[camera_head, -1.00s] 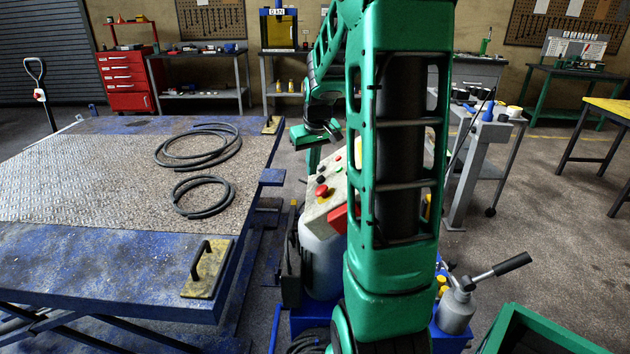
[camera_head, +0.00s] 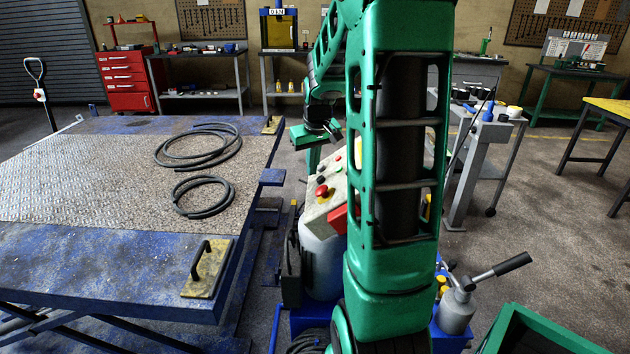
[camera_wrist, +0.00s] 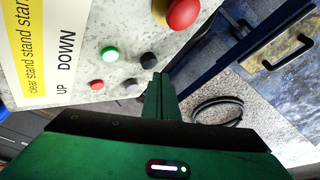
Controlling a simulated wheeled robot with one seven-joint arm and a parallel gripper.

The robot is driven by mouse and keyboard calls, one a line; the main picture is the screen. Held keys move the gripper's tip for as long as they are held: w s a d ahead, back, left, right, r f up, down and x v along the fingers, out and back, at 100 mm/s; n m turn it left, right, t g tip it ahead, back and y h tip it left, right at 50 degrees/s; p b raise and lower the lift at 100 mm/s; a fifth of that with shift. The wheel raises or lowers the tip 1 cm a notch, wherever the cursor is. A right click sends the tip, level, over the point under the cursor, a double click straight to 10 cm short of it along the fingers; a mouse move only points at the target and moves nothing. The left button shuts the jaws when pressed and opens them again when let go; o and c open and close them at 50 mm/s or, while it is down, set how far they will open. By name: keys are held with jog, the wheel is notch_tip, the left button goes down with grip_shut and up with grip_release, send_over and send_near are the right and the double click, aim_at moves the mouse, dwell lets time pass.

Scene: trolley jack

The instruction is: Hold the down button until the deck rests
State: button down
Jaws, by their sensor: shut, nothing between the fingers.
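The control panel (camera_wrist: 130,30) fills the upper left of the wrist view, with printed UP and DOWN words. In line with DOWN are a bright green round part (camera_wrist: 110,53) and a black button (camera_wrist: 148,60), seemingly the down button. In line with UP are a small red part (camera_wrist: 97,84) and a dark button (camera_wrist: 131,86). My gripper (camera_wrist: 161,77) is shut and empty, its tips close beside the black button; I cannot tell whether they touch. In the head view the blue deck (camera_head: 100,260) stands raised on crossed legs, left of the panel (camera_head: 327,200).
A red mushroom button (camera_wrist: 182,13) sits farther along the panel. Two hose coils (camera_head: 200,150) lie on the deck's tread plate. A yellow plate with a handle (camera_head: 205,270) is at its near corner. A grey trolley (camera_head: 475,150) stands to the right.

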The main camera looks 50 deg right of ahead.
jog(key=shift+s+d+f, duration=0.1)
jog(key=shift+f, duration=0.05)
dwell(0.7)
jog(key=shift+s+d+f, duration=0.1)
jog(key=shift+s+f, duration=0.05)
jog(key=shift+s, duration=0.05)
jog(key=shift+s+d+f, duration=0.2)
jog(key=shift+s+f, duration=0.05)
jog(key=shift+f, duration=0.15)
dwell(1.6)
dwell(1.5)
jog(key=shift+w+a+r, duration=0.35)
jog(key=shift+w+r, duration=0.15)
jog(key=shift+r, duration=0.25)
jog(key=shift+w+a+r, duration=0.35)
jog(key=shift+w+r, duration=0.05)
jog(key=shift+r, duration=0.25)
jog(key=shift+w+a+r, duration=0.35)
jog(key=shift+r, duration=0.3)
jog(key=shift+w+a+r, duration=0.35)
jog(key=shift+w+r, duration=0.05)
jog(key=shift+r, duration=0.25)
